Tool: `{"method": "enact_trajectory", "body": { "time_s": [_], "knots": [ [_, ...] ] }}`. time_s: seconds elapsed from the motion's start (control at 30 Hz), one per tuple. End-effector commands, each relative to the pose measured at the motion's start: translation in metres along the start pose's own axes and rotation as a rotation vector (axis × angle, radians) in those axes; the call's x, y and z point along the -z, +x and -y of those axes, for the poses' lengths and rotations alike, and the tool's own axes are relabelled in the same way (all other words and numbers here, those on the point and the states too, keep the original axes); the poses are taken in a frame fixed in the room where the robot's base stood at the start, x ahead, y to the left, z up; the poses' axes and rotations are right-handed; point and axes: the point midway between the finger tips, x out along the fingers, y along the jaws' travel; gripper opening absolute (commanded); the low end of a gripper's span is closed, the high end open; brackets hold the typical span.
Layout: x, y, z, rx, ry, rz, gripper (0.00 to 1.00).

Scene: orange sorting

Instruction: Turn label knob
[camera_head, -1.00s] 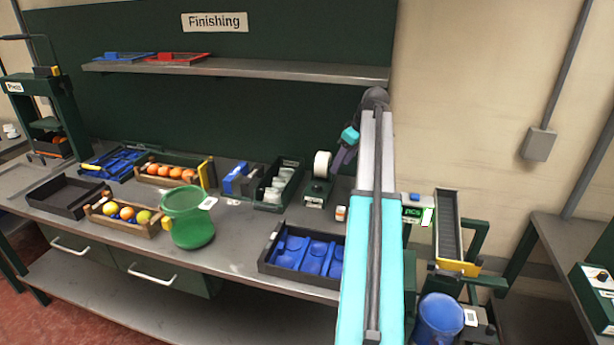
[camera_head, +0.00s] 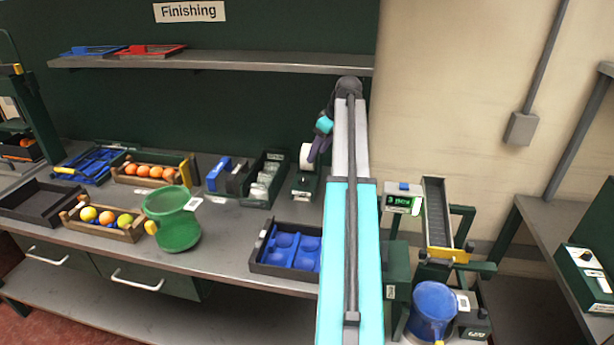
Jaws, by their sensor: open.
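A dark green label dispenser (camera_head: 304,188) with a white roll (camera_head: 306,157) stands at the back of the bench, just left of my arm. No knob can be made out on it; my arm may hide part of it. My gripper (camera_head: 315,156) hangs from the far end of my arm, beside the white roll and above the dispenser. It is open, and I see nothing held in it. Whether it touches the roll cannot be told from this angle.
A dark tray with blue cups (camera_head: 259,268) lies in front of the dispenser. A bin of clear items (camera_head: 243,196) stands to its left, with a green bucket (camera_head: 199,226) and orange crates (camera_head: 185,184) farther left. The shelf (camera_head: 215,64) runs above.

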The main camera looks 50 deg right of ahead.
Motion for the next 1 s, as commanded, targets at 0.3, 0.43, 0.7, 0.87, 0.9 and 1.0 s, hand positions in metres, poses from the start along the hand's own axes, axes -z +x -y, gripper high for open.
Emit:
{"method": "enact_trajectory", "body": {
  "time_s": [0.3,0.43,0.7,0.87,0.9,1.0],
  "knots": [
    [0.000,0.030,0.000,0.002,0.001,0.001,0.51],
    [-0.001,0.045,0.000,0.002,0.001,0.001,0.51],
    [-0.001,0.075,0.000,0.001,0.001,0.001,0.51],
    [-0.001,0.093,-0.001,0.001,0.002,0.001,0.51],
    [-0.001,0.098,-0.001,0.001,0.002,0.001,0.51],
    [-0.001,0.108,-0.001,0.000,0.003,0.001,0.51]
  ]
}}
